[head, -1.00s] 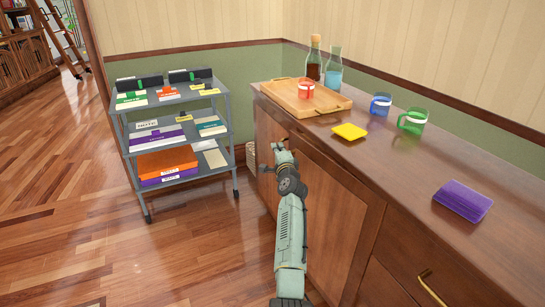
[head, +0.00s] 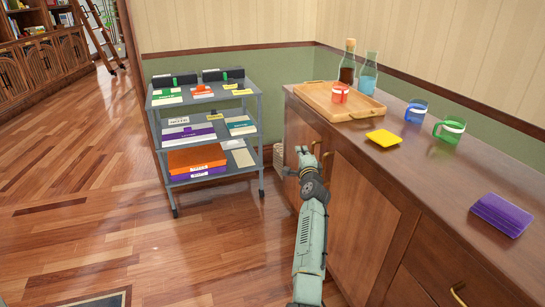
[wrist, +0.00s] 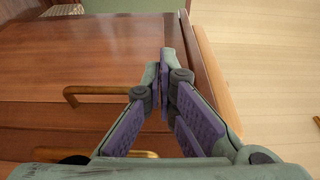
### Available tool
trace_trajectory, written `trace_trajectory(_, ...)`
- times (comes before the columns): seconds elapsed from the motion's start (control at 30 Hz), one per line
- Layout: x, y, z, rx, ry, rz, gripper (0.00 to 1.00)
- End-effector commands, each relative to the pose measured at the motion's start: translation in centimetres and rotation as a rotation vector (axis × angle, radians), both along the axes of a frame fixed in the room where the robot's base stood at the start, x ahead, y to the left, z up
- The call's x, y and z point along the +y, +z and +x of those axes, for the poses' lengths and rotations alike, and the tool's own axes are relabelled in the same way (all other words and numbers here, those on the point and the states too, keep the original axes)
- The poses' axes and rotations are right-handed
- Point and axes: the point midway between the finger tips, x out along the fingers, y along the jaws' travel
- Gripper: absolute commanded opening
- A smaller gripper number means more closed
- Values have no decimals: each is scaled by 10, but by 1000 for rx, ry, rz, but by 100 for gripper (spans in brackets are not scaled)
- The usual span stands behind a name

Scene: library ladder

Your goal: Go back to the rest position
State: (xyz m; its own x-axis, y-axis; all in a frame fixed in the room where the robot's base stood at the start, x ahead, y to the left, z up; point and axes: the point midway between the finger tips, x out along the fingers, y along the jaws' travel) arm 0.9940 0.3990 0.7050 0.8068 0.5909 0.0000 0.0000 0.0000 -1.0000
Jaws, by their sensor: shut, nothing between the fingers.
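My gripper (head: 299,152) is shut and empty. In the head view it is in front of the wooden cabinet (head: 360,205), below the level of the counter top and left of its front edge. My arm reaches up to it from the bottom of the picture. In the wrist view the fingertips of my gripper (wrist: 166,52) meet, with the cabinet front behind them and a brass handle (wrist: 95,90) to their left.
The counter bears a wooden tray (head: 312,94) with a red mug (head: 340,93), two bottles, a yellow pad (head: 383,138), blue and green mugs and a purple stack (head: 502,214). A grey cart (head: 261,130) with books stands left. The wooden floor (head: 90,220) at left is clear.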

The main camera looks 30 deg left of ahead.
Motion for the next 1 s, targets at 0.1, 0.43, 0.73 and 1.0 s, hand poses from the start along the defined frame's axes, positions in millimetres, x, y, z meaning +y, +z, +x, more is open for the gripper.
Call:
trace_trajectory(0.1, 19, 2, -23, 0, 5, -1, 0)
trace_trajectory(0.43, 56, 0, -70, 0, 1, 0, 0)
trace_trajectory(0.73, 61, 0, -79, 0, -2, 0, 0)
trace_trajectory(1.0, 70, 84, -104, -226, 5, -53, 0)
